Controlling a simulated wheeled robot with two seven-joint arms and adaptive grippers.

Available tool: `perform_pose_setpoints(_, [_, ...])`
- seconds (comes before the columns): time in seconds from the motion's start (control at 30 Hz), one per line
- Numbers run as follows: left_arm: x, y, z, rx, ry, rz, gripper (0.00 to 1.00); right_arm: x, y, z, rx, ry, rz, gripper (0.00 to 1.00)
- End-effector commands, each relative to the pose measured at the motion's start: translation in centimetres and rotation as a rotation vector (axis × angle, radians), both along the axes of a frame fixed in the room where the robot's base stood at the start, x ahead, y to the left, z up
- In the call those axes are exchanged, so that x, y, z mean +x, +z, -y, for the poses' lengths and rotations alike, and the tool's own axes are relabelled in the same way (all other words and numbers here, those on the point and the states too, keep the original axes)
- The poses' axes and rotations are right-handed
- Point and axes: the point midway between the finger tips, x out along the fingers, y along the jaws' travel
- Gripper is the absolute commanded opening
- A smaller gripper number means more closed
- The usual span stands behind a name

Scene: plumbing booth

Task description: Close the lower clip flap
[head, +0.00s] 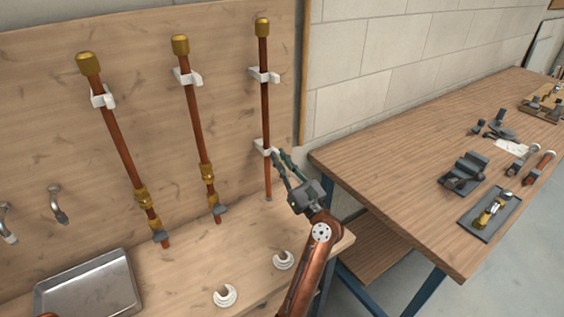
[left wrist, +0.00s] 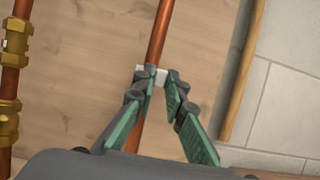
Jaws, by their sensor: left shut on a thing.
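A vertical copper pipe (head: 265,105) with a brass cap stands against the wooden wall panel, held by a white upper clip (head: 263,76) and a white lower clip (head: 263,147). My left gripper (head: 279,153) reaches the lower clip from the lower right. The gripper is shut on part of this clip. The fingertips hide much of the clip, so the flap's angle cannot be told. My right gripper is not in view.
Two other capped copper pipes (head: 112,135) (head: 193,110) stand to the left. White rings (head: 283,261) (head: 225,297) and a metal tray (head: 90,289) are on the bench below. A wooden table (head: 400,170) with tools stands at the right.

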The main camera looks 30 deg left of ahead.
Motion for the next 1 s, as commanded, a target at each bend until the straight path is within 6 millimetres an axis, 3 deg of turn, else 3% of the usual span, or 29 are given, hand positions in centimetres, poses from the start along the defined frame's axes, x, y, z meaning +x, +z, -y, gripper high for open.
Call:
perform_pose_setpoints(0.37, [0.06,-0.06,0.02,-0.001,0.008,-0.003,0.00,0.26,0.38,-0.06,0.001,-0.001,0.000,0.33])
perform_pose_setpoints(0.4, [0.06,-0.06,0.01,-0.001,0.008,-0.003,0.13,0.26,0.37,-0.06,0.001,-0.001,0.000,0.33])
perform_pose_setpoints(0.63, [0.05,-0.04,0.01,0.000,0.008,-0.002,0.28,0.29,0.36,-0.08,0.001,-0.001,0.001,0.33])
perform_pose_setpoints(1.0, [-0.13,-0.28,0.50,0.000,0.008,-0.002,0.29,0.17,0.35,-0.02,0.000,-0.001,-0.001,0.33])
